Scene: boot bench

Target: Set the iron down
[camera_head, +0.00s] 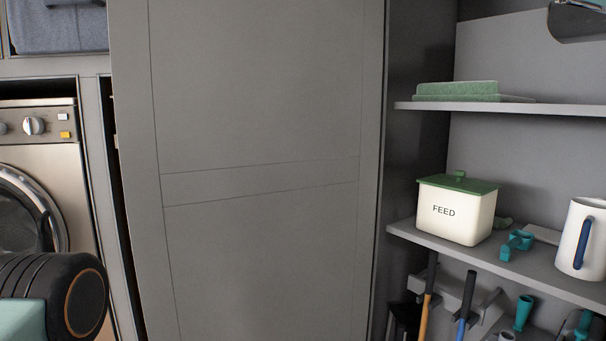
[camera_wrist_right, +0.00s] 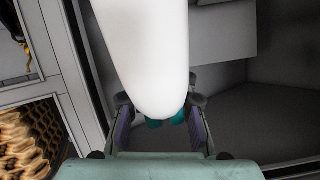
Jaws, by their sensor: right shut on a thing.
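In the right wrist view my right gripper (camera_wrist_right: 158,123) is shut on a large white, smooth, rounded thing, which I take to be the iron (camera_wrist_right: 146,60). Its rounded end lies between the two fingers, with small teal parts showing below it. The rest of it runs up out of the top of the picture, so its full shape is hidden. No iron shows in the head view. Neither gripper shows in the head view; only a black and teal part of my own arm is at the lower left.
A tall grey door (camera_head: 265,200) fills the middle. To its right, a shelf (camera_head: 540,268) bears a FEED box (camera_head: 455,212), a teal tool (camera_head: 516,244) and a white mug (camera_head: 580,240). Green pads (camera_head: 457,90) lie on the shelf above. A washing machine (camera_head: 45,165) stands left.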

